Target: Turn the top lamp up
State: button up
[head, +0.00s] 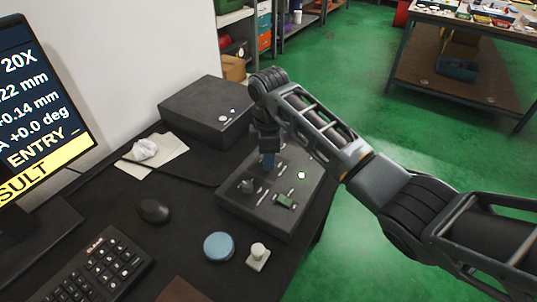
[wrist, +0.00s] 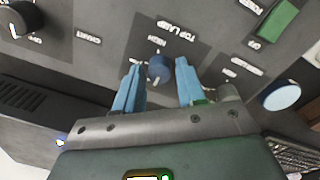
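The control panel (head: 240,207) lies on the dark desk. In the wrist view, a round blue-grey knob (wrist: 160,68) sits on the panel beside the printed words "TOP LAMP". My gripper (wrist: 159,72) is over the panel, its two blue fingers on either side of this knob, with a small gap showing on each side. It is open and holds nothing. In the head view my gripper (head: 268,162) points down at the back part of the panel and hides the top lamp knob.
A dark box (head: 205,108) stands behind. A mouse (head: 153,211), keyboard (head: 98,268) and blue disc (head: 219,246) lie in front.

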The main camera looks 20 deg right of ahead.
grip_shut()
jog(key=shift+r+m+p, duration=0.1)
jog(key=shift+m+p, duration=0.2)
jog(key=shift+p, duration=0.15)
jog(key=m+p, duration=0.2)
jog(key=shift+a+r+m+p, duration=0.15)
jog(key=shift+m+p, duration=0.25)
jog(key=m+p, duration=0.3)
jog(key=m, duration=0.2)
jog(key=shift+p, duration=0.3)
jog(key=m+p, duration=0.2)
jog(key=m, duration=0.4)
jog(key=shift+m, duration=0.4)
jog(key=m, duration=0.2)
jog(key=m+p, duration=0.1)
jog(key=m, duration=0.2)
jog(key=shift+w+f+m+g, duration=0.1)
jog(key=shift+f+m+g, duration=0.1)
jog(key=shift+m+g, duration=0.1)
